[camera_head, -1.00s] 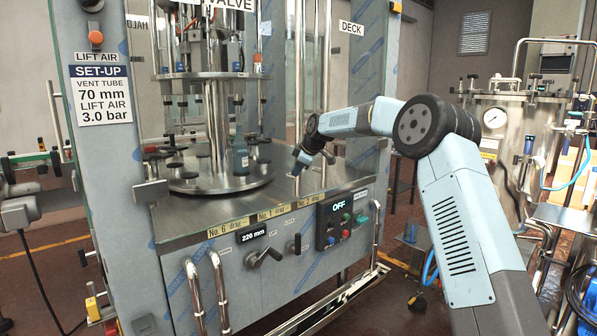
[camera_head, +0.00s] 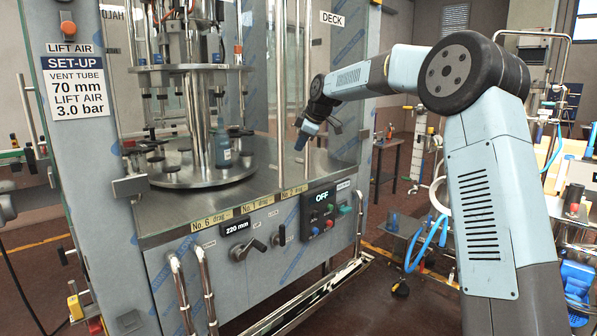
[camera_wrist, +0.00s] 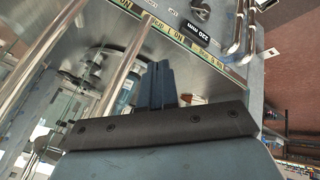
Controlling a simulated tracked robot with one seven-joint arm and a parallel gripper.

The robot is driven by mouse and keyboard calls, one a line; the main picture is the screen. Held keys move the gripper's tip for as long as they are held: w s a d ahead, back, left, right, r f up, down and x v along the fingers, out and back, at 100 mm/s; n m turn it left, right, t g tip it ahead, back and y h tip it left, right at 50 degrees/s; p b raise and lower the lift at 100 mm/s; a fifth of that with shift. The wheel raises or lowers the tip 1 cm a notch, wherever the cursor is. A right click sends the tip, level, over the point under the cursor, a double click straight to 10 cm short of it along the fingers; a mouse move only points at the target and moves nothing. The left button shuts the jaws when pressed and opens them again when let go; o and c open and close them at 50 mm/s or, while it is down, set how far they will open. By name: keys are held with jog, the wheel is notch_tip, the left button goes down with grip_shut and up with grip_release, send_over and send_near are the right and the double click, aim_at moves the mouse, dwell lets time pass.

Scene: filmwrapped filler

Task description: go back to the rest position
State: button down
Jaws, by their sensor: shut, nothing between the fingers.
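My gripper (camera_head: 304,134) is at the end of my arm, over the right side of the filler's steel deck (camera_head: 290,168). In the wrist view my gripper (camera_wrist: 160,82) shows its two blue fingers together, with nothing held. A teal bottle (camera_head: 222,150) stands upright on the round turntable (camera_head: 190,178), left of my gripper and apart from it. The bottle also shows in the wrist view (camera_wrist: 124,97), beside the fingers and partly hidden.
Steel guard posts (camera_head: 307,90) rise from the deck beside my gripper. The front panel has a black control box (camera_head: 320,210) reading OFF and crank handles (camera_head: 256,244). Hoses and a stand are at the right.

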jog(key=s+d+r+m+h, duration=0.1)
jog(key=s+d+m, duration=0.3)
jog(key=s, duration=0.6)
jog(key=s+d+r+m+h, duration=0.2)
jog(key=s+d, duration=0.3)
jog(key=s, duration=0.6)
jog(key=s+d+r+m+h, duration=0.1)
jog(key=s+d+m, duration=0.3)
jog(key=s, duration=0.6)
jog(key=s+d+f+m, duration=0.2)
jog(key=s+d+f, duration=0.1)
jog(key=s, duration=0.4)
jog(key=s+d+f+m, duration=0.2)
jog(key=s+d+f, duration=0.1)
jog(key=s, duration=0.4)
jog(key=s+d+f+m, duration=0.3)
jog(key=s+d, duration=0.1)
jog(key=s, duration=0.4)
jog(key=shift+f, duration=0.15)
jog(key=shift+s+d, duration=0.1)
